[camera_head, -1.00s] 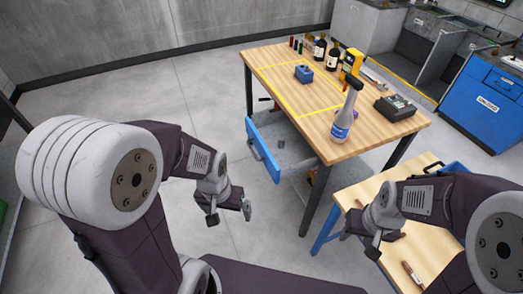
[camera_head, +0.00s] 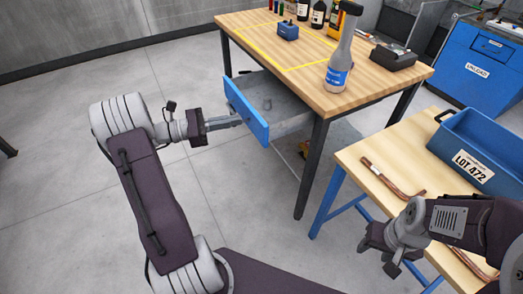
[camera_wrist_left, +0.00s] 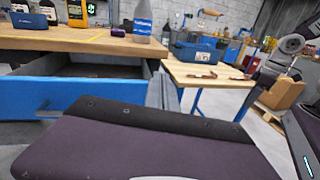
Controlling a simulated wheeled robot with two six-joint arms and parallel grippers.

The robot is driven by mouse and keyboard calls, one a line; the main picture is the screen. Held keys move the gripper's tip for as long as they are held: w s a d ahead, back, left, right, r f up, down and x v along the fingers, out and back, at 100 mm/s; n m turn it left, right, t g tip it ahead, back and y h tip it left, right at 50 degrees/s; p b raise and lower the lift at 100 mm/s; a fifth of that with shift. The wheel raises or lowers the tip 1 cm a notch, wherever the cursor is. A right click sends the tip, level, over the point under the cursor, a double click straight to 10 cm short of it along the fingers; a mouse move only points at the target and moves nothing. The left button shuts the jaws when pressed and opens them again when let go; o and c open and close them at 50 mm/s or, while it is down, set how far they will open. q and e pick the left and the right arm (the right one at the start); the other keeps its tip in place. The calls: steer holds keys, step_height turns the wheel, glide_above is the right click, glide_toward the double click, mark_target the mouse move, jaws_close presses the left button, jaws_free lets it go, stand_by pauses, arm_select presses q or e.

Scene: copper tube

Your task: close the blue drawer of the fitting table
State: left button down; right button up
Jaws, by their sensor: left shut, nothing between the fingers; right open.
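The blue drawer (camera_head: 246,111) of the wooden-topped fitting table (camera_head: 385,78) stands pulled out; its interior shows in the head view. In the left wrist view, its blue front (camera_wrist_left: 30,106) fills the left side, with a handle low on it. My left gripper (camera_head: 238,121) is shut and empty, pointing right with its tips at the drawer front; I cannot tell whether they touch. Its grey fingers (camera_wrist_left: 162,92) also show in the left wrist view, near the front's right end. My right gripper (camera_head: 377,256) is open and empty beside the lower bench.
The lower bench (camera_head: 365,148) holds a blue crate (camera_head: 455,145) and copper tubes (camera_head: 388,180). Floor left of the drawer is clear.

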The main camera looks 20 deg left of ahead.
arm_select(q)
steer(key=s+a+f+n+t+y+b, duration=0.2)
steer(key=s+a+f+n+t+b, duration=0.1)
steer(key=a+f, duration=0.6)
steer(key=b, duration=0.3)
glide_toward(253, 124)
steer(key=x, duration=0.5)
steer(key=shift+d+r, duration=0.1)
steer(key=shift+d, duration=0.25)
steer(key=shift+w+d+b, duration=0.35)
steer(key=shift+w+d, duration=0.05)
steer(key=shift+w, duration=0.1)
steer(key=shift+r, duration=0.15)
arm_select(e)
step_height(253, 124, down, 10)
steer(key=shift+r, duration=0.15)
arm_select(q)
steer(key=shift+w, duration=0.1)
